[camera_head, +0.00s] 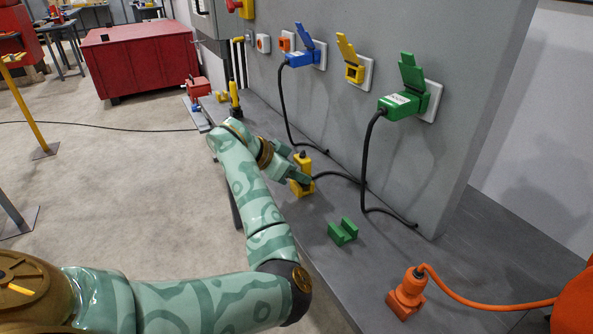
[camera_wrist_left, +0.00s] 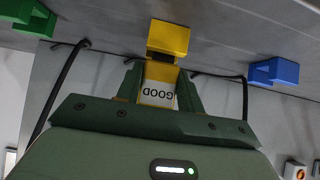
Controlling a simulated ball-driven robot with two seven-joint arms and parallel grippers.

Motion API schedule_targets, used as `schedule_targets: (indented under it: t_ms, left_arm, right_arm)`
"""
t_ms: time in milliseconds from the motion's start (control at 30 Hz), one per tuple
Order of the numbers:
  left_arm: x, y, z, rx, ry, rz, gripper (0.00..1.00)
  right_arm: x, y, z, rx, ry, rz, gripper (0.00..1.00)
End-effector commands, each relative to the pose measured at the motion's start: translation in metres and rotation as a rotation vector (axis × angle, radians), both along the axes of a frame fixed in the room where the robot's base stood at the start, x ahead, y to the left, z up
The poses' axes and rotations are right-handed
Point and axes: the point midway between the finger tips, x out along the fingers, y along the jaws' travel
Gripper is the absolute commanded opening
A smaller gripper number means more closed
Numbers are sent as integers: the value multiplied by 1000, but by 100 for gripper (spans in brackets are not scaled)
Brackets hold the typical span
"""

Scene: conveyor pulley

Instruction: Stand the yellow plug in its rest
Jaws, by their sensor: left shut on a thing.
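The yellow plug (camera_head: 302,160) is upright between the fingers of my left gripper (camera_head: 299,174), which is shut on it. In the left wrist view the plug (camera_wrist_left: 158,92) shows a white label reading GOOD, between the green fingers (camera_wrist_left: 160,85). The yellow rest (camera_head: 302,189) is on the grey ledge directly below the plug; it also shows in the left wrist view (camera_wrist_left: 169,38), just past the plug's end. The plug's lower end is at the rest, but the fingers partly hide the join, so I cannot tell whether it is fully seated. My right gripper is out of view.
A green rest (camera_head: 343,232) stands empty on the ledge (camera_head: 330,275). An orange plug (camera_head: 408,290) with an orange cable is nearer. Blue (camera_head: 300,58) and green (camera_head: 400,103) plugs are in wall sockets, their black cables hanging. The yellow socket (camera_head: 354,73) has its lid raised.

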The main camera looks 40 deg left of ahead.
Motion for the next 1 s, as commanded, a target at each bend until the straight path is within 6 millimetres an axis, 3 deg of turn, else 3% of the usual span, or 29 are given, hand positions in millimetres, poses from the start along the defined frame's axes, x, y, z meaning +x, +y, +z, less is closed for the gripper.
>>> schedule_targets:
  t_ms: [600, 633, 700, 1000]
  left_arm:
    - [0, 0, -10, 0, 0, 0, 0]
    - [0, 0, -9, 0, 0, 0, 43]
    - [0, 0, -9, 0, 0, 0, 62]
    - [0, 0, -9, 0, 1, 0, 63]
  right_arm:
    - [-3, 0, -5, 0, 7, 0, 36]
    - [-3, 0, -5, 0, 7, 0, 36]
    - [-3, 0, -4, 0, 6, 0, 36]
    - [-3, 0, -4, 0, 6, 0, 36]
